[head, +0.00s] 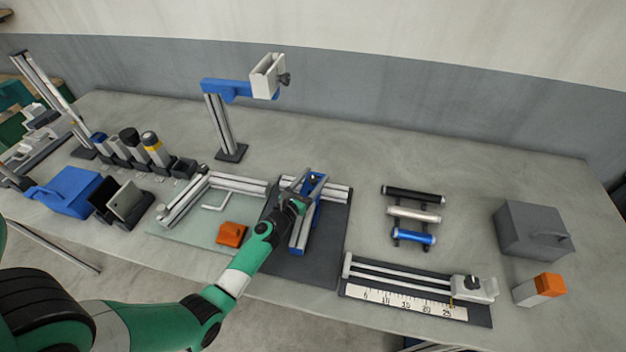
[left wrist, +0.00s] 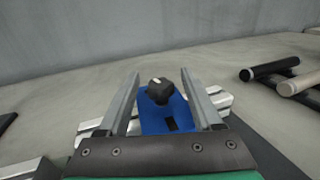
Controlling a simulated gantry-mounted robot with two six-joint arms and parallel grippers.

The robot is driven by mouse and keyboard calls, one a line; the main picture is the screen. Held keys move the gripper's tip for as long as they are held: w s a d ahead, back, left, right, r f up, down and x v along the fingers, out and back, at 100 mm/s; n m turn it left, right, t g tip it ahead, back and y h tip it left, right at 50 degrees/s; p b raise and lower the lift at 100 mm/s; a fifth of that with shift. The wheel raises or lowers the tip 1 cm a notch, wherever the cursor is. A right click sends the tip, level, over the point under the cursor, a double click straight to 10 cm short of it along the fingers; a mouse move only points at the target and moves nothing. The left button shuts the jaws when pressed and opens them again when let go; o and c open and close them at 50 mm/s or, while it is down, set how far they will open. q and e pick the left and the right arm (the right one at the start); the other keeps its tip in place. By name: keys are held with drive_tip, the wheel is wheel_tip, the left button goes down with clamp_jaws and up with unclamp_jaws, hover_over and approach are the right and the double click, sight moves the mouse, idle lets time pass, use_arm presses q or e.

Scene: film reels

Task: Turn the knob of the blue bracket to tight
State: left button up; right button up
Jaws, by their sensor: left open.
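The blue bracket (head: 299,236) lies on the dark mat, beside a metal rail. In the left wrist view the bracket (left wrist: 152,120) is a blue plate with a dark slot. A black knob (left wrist: 160,93) with a white mark on top stands on its far part. My left gripper (head: 314,183) is over the bracket and hides the knob in the head view. In the left wrist view my left gripper (left wrist: 160,74) is open, with one finger on each side of the knob and a visible gap to both. My right gripper is not in view.
A metal corner frame (head: 230,182) and an orange block (head: 231,234) are left of the dark mat (head: 335,240). A post with a blue arm (head: 228,88) stands behind. Several rollers (head: 413,214) and a ruler fixture (head: 405,302) are to the right. A grey box (head: 532,228) stands further right.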

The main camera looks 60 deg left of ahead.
use_arm(q)
clamp_jaws()
drive_tip(key=shift+a+r+m+t+h+p, duration=0.15)
drive_tip(key=shift+m+t+h+p, duration=0.25)
drive_tip(key=shift+m+h+p, duration=0.25)
drive_tip(key=shift+m+t+h, duration=0.25)
drive_tip(key=shift+t+h, duration=0.05)
drive_tip(key=shift+h, duration=0.35)
drive_tip(key=shift+d+m+t+h, duration=0.2)
drive_tip(key=shift+m+t+h, duration=0.3)
drive_tip(key=shift+m+h, duration=0.75)
drive_tip(key=shift+n+h, duration=0.25)
unclamp_jaws()
drive_tip(key=shift+s, duration=0.1)
